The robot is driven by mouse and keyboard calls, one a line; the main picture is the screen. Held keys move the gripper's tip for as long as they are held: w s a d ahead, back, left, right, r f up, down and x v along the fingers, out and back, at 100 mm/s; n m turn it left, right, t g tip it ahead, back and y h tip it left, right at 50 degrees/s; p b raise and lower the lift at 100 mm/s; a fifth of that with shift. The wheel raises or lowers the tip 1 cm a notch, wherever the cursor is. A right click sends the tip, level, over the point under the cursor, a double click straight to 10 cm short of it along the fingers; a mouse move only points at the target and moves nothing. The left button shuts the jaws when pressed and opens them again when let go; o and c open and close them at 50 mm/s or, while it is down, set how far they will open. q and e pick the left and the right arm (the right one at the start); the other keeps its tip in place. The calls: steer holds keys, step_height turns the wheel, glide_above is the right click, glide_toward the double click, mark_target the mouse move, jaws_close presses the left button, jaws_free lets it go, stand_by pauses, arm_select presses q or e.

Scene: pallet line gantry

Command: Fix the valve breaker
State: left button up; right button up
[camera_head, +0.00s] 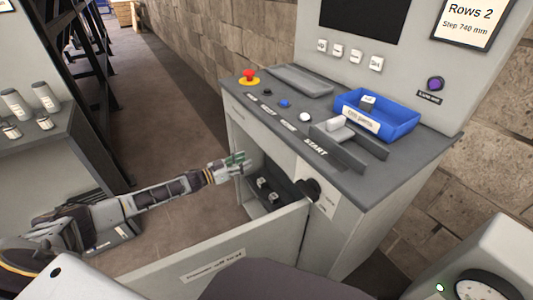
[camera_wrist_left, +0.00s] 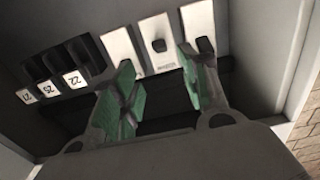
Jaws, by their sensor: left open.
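My left gripper (camera_head: 237,163) reaches into the open front of the grey control cabinet (camera_head: 345,222). In the left wrist view its green-padded fingers (camera_wrist_left: 158,82) are open and apart, with nothing between the tips. They are in front of a row of breakers. A white breaker (camera_wrist_left: 158,42) with a small dark toggle and tiny unreadable print shows between and beyond the fingers. White breakers (camera_wrist_left: 120,42) and (camera_wrist_left: 198,20) to either side are partly covered by the fingertips. Black breakers (camera_wrist_left: 72,60) with upside-down number tags are at the left. I cannot tell which is the valve breaker.
The cabinet door (camera_head: 225,262) stands open in front, close below my left arm. The console top holds a red emergency button (camera_head: 249,75), a blue bin (camera_head: 375,112) and a grey holder (camera_head: 350,145). A side table (camera_head: 50,137) with cylinders stands at left.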

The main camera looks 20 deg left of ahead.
arm_select(q)
steer(key=b+x, duration=0.3)
steer(key=x, duration=0.9)
arm_select(e)
steer(key=shift+t, duration=0.5)
steer(key=r, duration=0.4)
steer(key=shift+s+a, duration=0.2)
steer(key=shift+a, duration=0.2)
steer(key=shift+s, duration=0.1)
arm_select(q)
steer(key=shift+c, duration=0.3)
steer(key=c, duration=0.7)
jaws_close()
arm_select(e)
steer(key=shift+w+r+y, duration=0.2)
steer(key=shift+w+y, duration=0.1)
steer(key=shift+w, duration=0.2)
